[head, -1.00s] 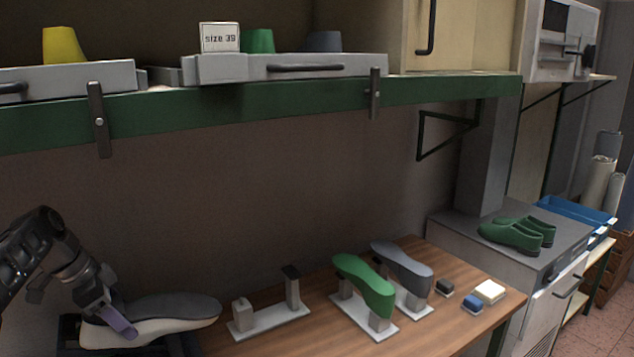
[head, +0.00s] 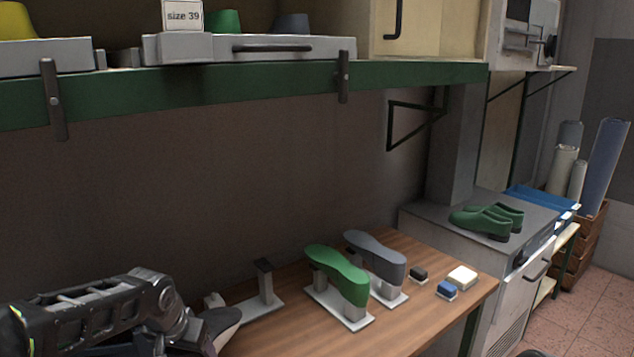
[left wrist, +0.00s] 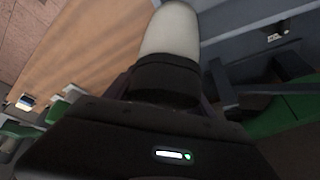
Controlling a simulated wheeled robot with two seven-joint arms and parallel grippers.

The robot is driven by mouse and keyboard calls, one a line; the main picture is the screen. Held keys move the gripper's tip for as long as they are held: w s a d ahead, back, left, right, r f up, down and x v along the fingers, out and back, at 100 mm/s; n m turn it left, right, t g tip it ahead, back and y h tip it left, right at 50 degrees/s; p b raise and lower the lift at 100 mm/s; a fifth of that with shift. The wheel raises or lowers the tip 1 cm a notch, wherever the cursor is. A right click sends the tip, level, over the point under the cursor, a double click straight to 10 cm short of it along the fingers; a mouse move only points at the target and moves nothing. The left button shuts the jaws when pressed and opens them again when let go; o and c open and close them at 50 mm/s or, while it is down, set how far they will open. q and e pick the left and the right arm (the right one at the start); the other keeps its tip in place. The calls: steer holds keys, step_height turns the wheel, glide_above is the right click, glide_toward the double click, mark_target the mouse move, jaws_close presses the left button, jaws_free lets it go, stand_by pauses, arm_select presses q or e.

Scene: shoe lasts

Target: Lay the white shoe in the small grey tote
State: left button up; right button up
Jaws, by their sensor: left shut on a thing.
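The white shoe (left wrist: 172,30) is held in my left gripper (left wrist: 167,82), which is shut on it in the left wrist view. In the head view only the grey-soled end of the shoe (head: 222,321) shows, past my left arm at the lower left. My arm hides the rest of the shoe and the fingertips there. I cannot make out the small grey tote for certain; a grey-blue surface (left wrist: 245,40) lies beside the shoe in the left wrist view. My right gripper is not in view.
The wooden bench (head: 412,248) holds an empty last stand (head: 263,300), a green last (head: 338,270), a grey last (head: 375,252) and small blocks (head: 462,277). Green shoes (head: 485,221) sit on a grey cabinet. A green-edged shelf (head: 210,88) overhangs the bench.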

arm_select(q)
steer(key=d+f+n, duration=0.1)
steer(key=d+f, duration=0.1)
steer(key=d, duration=0.4)
steer(key=shift+s+y, duration=0.3)
steer(key=shift+s, duration=0.1)
steer(key=shift+r, duration=0.1)
